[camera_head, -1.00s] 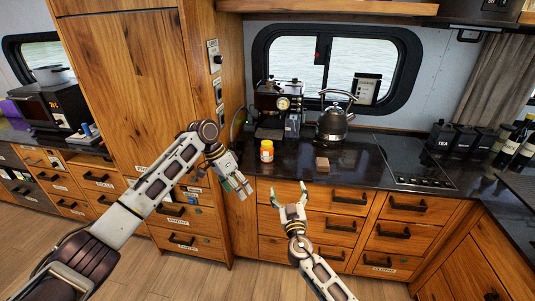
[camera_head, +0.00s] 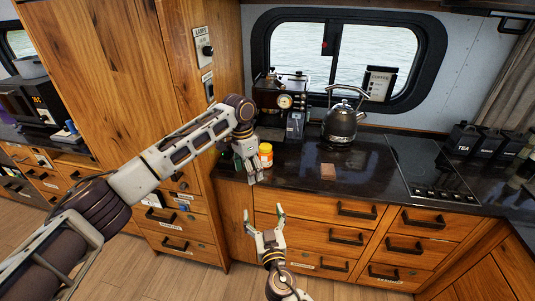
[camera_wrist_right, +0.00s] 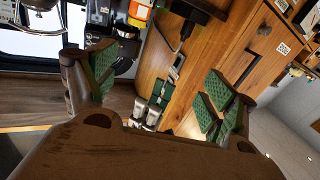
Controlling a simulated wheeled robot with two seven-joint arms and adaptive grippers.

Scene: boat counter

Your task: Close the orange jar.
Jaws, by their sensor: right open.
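The orange jar (camera_head: 265,155) stands upright on the dark counter, with a pale top edge and an orange body. Whether a lid sits on it is too small to tell. An orange-yellow shape at the top of the right wrist view (camera_wrist_right: 140,12) looks like the jar. My left gripper (camera_head: 252,177) hangs fingers down just left of and in front of the jar, overlapping its edge in the head view; I cannot tell whether they touch. My right gripper (camera_head: 264,212) is open and empty, in front of the drawers and below the counter edge, fingers pointing up in the picture.
An espresso machine (camera_head: 281,103) and a kettle (camera_head: 340,122) stand behind. A cooktop (camera_head: 432,165) is at the right. A tall wooden cabinet (camera_head: 130,75) bounds the counter's left side.

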